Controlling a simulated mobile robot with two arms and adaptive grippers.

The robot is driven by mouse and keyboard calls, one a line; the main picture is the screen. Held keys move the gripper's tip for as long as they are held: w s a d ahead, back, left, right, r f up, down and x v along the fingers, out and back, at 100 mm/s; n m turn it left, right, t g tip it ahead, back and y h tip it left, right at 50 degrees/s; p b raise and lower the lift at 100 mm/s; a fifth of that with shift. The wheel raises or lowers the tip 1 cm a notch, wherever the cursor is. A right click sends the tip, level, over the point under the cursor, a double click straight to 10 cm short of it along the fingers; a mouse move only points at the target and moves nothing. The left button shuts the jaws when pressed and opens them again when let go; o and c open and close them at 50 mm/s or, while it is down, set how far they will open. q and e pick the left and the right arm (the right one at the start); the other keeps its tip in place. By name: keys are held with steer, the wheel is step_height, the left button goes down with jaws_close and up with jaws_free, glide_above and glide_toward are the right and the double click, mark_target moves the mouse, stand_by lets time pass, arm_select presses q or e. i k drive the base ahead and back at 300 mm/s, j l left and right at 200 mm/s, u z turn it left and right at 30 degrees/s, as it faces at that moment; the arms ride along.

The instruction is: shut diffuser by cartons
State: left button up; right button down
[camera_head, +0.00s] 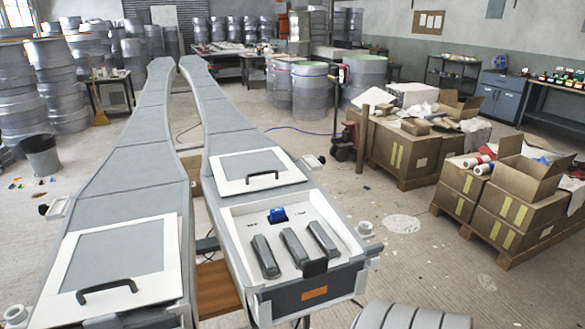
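Two long grey moulds run away from me side by side. The right one, nearer the cartons, has a white-framed grey panel (240,165) with a black handle (262,177). This panel sits behind an open white-walled compartment (240,213), leaving it uncovered. Inside lie three dark grey blocks (295,248) and a small blue item (277,215). The left mould has a similar white-framed panel (110,250) with a black handle (107,290) at its near end; no open compartment shows there. Neither of my grippers is in view.
Cardboard cartons (515,210) stand on pallets at the right, with more cartons (405,150) behind. A grey ribbed drum (410,316) is at the bottom edge. A grey bin (42,155) stands at the left.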

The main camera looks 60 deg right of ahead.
mark_target(236, 174)
steer(key=z, duration=1.65)
steer(key=l+u, duration=0.1)
steer(key=i+l, duration=0.05)
steer(key=l, duration=0.05)
